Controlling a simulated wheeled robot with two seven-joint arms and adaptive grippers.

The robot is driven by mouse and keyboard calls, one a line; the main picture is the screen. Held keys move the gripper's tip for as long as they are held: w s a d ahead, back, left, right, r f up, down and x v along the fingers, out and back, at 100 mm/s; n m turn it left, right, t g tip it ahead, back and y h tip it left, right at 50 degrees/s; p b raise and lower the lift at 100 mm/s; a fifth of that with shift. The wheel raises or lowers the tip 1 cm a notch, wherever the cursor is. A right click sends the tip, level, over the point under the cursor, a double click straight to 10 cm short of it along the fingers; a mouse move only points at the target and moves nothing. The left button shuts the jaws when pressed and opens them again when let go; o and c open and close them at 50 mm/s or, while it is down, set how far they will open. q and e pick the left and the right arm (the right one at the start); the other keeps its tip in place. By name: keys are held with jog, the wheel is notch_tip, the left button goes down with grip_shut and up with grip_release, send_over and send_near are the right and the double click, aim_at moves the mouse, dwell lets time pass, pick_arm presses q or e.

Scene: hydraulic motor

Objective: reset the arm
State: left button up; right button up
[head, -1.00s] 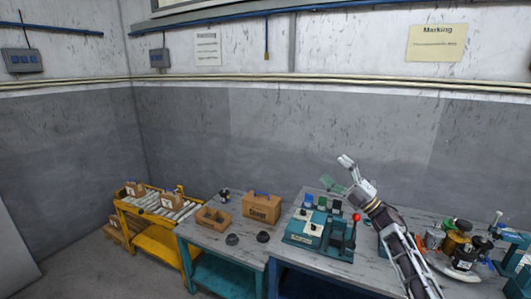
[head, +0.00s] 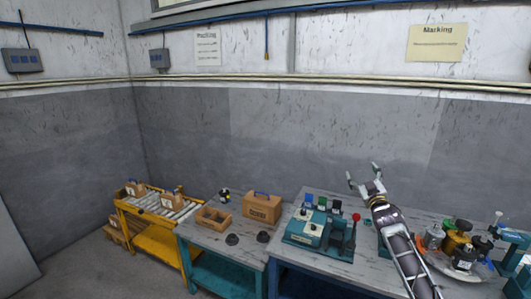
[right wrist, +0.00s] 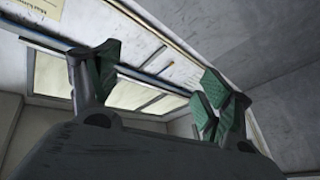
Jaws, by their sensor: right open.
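My right arm comes up from the lower right of the head view. Its gripper (head: 364,176) is raised above the back of the workbench, in front of the grey wall. The jaws are apart and nothing is between them. The right wrist view shows the two fingers (right wrist: 160,88) with green pads, spread apart, with the upper wall, window and ceiling behind them. My left gripper is not in view.
A teal machine (head: 304,232) with a red-knobbed lever (head: 355,218) stands left of my right arm. Several parts on a round tray (head: 448,268) are to its right. Cardboard boxes (head: 262,206) and dark round parts are on the grey table. A yellow roller conveyor (head: 150,240) is further left.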

jog(key=s+f+m+g, duration=0.1)
jog(key=s+f, duration=0.3)
jog(key=f, duration=1.1)
jog(key=s+a+f+g, duration=0.1)
jog(key=s+f+g, duration=0.3)
jog(key=f, duration=1)
jog(key=s+a+f+m+g, duration=0.1)
jog(key=s+f+g, duration=0.2)
jog(key=f, duration=1.2)
jog(key=shift+s+f+m, duration=0.3)
jog(key=shift+s, duration=0.2)
jog(key=s+a+f+g, duration=0.3)
jog(key=s+f+g, duration=0.1)
jog(key=s+f, duration=1.3)
jog(key=s+a+f+g, duration=0.3)
jog(key=s+f, duration=1.1)
jog(key=s, duration=0.4)
jog(key=s+a+f+g, duration=0.1)
jog(key=s+f, duration=0.1)
jog(key=s, duration=0.8)
jog(key=s+a+f+g, duration=0.1)
jog(key=s+f+g, duration=0.1)
jog(key=s, duration=0.8)
jog(key=s+a+f+g, duration=0.1)
jog(key=s+f, duration=0.3)
jog(key=s, duration=0.5)
jog(key=shift+s+a+f+g, duration=0.15)
jog(key=shift+s+a+g, duration=0.25)
jog(key=shift+g, duration=0.1)
jog(key=shift+d, duration=0.1)
